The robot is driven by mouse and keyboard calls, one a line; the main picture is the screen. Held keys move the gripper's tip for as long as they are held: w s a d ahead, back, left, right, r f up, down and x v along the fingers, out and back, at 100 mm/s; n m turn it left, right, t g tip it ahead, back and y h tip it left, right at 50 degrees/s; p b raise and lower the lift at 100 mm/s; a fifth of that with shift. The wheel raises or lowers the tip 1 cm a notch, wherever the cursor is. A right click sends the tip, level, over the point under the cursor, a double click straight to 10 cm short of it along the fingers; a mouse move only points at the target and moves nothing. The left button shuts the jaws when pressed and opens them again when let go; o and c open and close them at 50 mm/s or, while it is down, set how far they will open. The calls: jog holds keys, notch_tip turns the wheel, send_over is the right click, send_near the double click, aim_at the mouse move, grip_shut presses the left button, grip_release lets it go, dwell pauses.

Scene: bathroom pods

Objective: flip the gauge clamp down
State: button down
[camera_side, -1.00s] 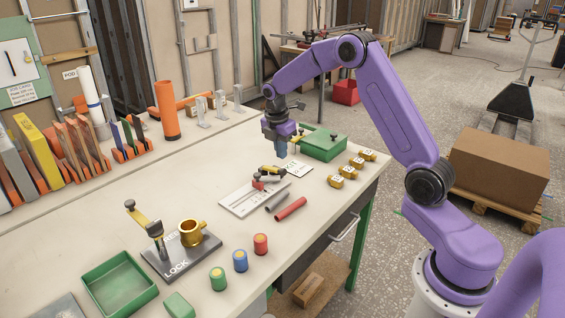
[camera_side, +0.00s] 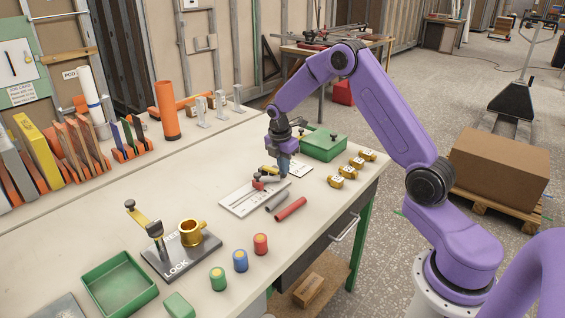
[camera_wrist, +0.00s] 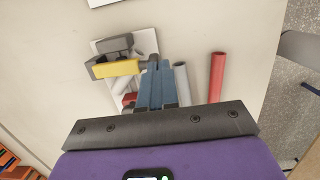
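In the wrist view the clamp's yellow bar (camera_wrist: 115,69) sits beside a dark grey frame, just left of my fingertips. My gripper (camera_side: 284,175) points down beside the clamp, low over the bench. Its blue fingers (camera_wrist: 157,72) are together in the wrist view, with nothing seen between them. Whether they touch the clamp I cannot tell. The fingers hide part of the plate.
A grey tube (camera_side: 276,202) and a red tube (camera_side: 291,208) lie close by. A green box (camera_side: 323,146) stands behind, and several yellow pieces (camera_side: 350,172) line the right edge. The LOCK fixture (camera_side: 180,257) with a brass cup stands front left. The bench's middle left is clear.

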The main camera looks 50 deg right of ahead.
jog(key=shift+s+f, duration=0.45)
jog(key=shift+f, duration=0.2)
notch_tip(320, 180, up, 14)
jog(key=a, duration=0.2)
jog(key=s+a+r+m, duration=0.1)
jog(key=s+a+r, duration=0.1)
jog(key=s+a, duration=0.7)
jog(key=s+a+f+m+y, duration=0.1)
jog(key=s+a, duration=0.3)
jog(key=s, duration=1)
jog(key=s+a+f+m+y, duration=0.1)
jog(key=s+a+m, duration=0.2)
jog(key=s, duration=1)
jog(key=shift+s+a+f, duration=0.15)
jog(key=shift+s+a, duration=0.25)
jog(key=shift+a, duration=0.15)
